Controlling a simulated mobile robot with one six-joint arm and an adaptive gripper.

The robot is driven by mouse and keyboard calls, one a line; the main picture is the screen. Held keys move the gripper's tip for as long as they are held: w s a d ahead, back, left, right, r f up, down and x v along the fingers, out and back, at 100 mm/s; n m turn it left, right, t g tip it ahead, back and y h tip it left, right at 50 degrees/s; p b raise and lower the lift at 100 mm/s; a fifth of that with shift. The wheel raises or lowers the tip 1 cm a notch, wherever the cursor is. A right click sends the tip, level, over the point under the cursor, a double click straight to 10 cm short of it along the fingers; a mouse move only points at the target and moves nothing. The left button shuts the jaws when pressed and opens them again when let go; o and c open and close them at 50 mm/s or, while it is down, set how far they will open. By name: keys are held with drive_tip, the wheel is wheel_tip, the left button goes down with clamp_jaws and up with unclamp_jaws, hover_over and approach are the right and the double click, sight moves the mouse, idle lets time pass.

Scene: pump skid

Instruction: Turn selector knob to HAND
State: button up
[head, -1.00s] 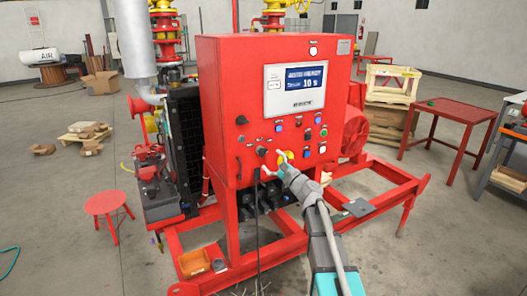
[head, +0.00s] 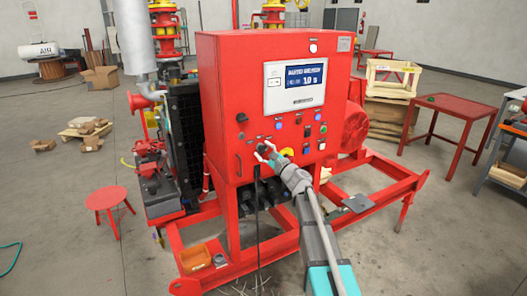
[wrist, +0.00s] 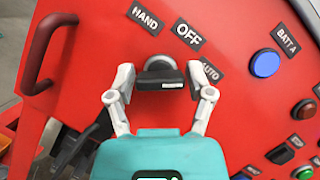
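The selector knob (wrist: 160,78) is a black bar handle on a grey round base on the red panel. In the wrist view, the label HAND (wrist: 145,18) is to its upper left, OFF (wrist: 188,35) to its upper right and AUTO (wrist: 210,71) at its right. The bar lies nearly level in that picture, between my gripper's (wrist: 160,85) two grey fingers. The fingers are apart, one beyond each end of the bar, with a small gap seeming to show at each side. In the head view my gripper (head: 265,151) is at the lower left of the control panel (head: 225,100).
A blue button (wrist: 264,62) and several other buttons are right of the knob. A red handle (wrist: 42,50) is at its left. In the head view, a yellow-backed control (head: 287,151) is just right of my gripper. Red frame rails (head: 345,165) surround the skid below.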

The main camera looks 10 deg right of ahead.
drive_tip(key=c, duration=0.6)
drive_tip(key=shift+n, duration=0.5)
drive_tip(key=n+g+p, duration=0.1)
drive_tip(key=n, duration=0.1)
drive_tip(key=n+g+p, duration=0.1)
drive_tip(key=n, duration=0.1)
drive_tip(key=shift+r+n+y+p, duration=0.2)
drive_tip(key=shift+n+y+p, duration=0.1)
drive_tip(key=shift+n+p, duration=0.1)
drive_tip(key=n+g+p, duration=0.1)
drive_tip(key=n, duration=0.1)
drive_tip(key=n+g+p, duration=0.1)
drive_tip(key=n+p, duration=0.1)
drive_tip(key=n, duration=0.1)
drive_tip(key=shift+n+h, duration=0.3)
drive_tip(key=shift+h, duration=0.1)
drive_tip(key=n+h+p, duration=0.1)
drive_tip(key=n, duration=0.1)
drive_tip(key=n+g+p, duration=0.1)
drive_tip(key=n+p, duration=0.1)
drive_tip(key=shift+n+h, duration=0.3)
drive_tip(key=shift+h, duration=0.1)
drive_tip(key=n+h+p, duration=0.1)
drive_tip(key=n+p, duration=0.1)
drive_tip(key=n, duration=0.1)
drive_tip(key=shift+s+f+g+h, duration=0.1)
drive_tip(key=shift+f+g+h, duration=0.1)
drive_tip(key=shift+g+h, duration=0.15)
